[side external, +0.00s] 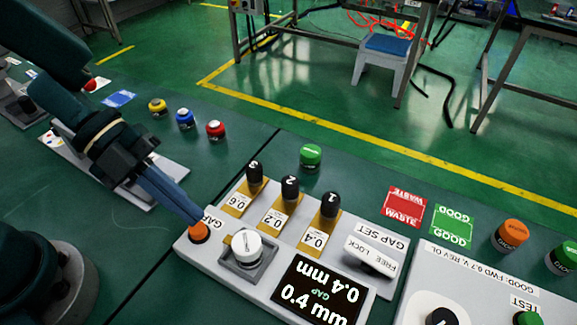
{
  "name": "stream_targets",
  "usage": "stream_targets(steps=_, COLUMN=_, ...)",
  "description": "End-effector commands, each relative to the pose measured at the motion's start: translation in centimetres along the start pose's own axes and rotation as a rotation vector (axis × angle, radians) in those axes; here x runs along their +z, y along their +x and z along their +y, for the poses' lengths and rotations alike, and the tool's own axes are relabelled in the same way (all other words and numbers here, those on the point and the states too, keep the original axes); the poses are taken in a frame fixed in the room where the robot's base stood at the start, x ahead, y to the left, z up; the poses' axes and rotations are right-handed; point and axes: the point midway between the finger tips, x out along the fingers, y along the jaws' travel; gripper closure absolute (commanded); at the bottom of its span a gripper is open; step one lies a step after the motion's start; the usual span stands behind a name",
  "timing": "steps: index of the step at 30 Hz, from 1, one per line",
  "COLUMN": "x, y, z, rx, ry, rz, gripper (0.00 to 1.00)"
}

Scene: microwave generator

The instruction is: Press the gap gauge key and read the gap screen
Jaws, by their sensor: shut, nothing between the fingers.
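The gap panel (208,262) is a light grey box on the green table. My gripper (196,222) is shut with its fingertips at the orange gap key (199,232) on the panel's left corner. The tips seem to touch the key; I cannot tell how far it is pressed. The gap screen (320,291) is lit and reads "0.4 mm" with the word GAP; the reading also shows upside down on its far half.
Black levers 3 (254,172), 2 (290,188) and 1 (331,204) stand on the panel, tagged 0.6, 0.2 and 0.4. Beside them are a white knob (246,244) and a FREE/LOCK switch (371,259). A green button (310,156) stands behind. Red WASTE (403,207) and green GOOD (453,226) cards lie right.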

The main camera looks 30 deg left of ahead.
Motion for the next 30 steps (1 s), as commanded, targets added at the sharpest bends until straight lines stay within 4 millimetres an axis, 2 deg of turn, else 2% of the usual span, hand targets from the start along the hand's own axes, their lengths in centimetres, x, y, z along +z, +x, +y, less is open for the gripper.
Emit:
stream_targets(steps=11, x=-0.1, y=-0.2, z=-0.1, rx=-0.001, ry=0.002, rz=0.001, gripper=1.0)
stream_targets(steps=24, x=-2.1, y=-2.9, z=-2.2, rx=-0.003, ry=0.007, rz=0.0, gripper=1.0)
stream_targets(steps=30, x=-2.6, y=-3.5, z=-2.6, rx=0.0, ry=0.002, rz=0.0, gripper=1.0)
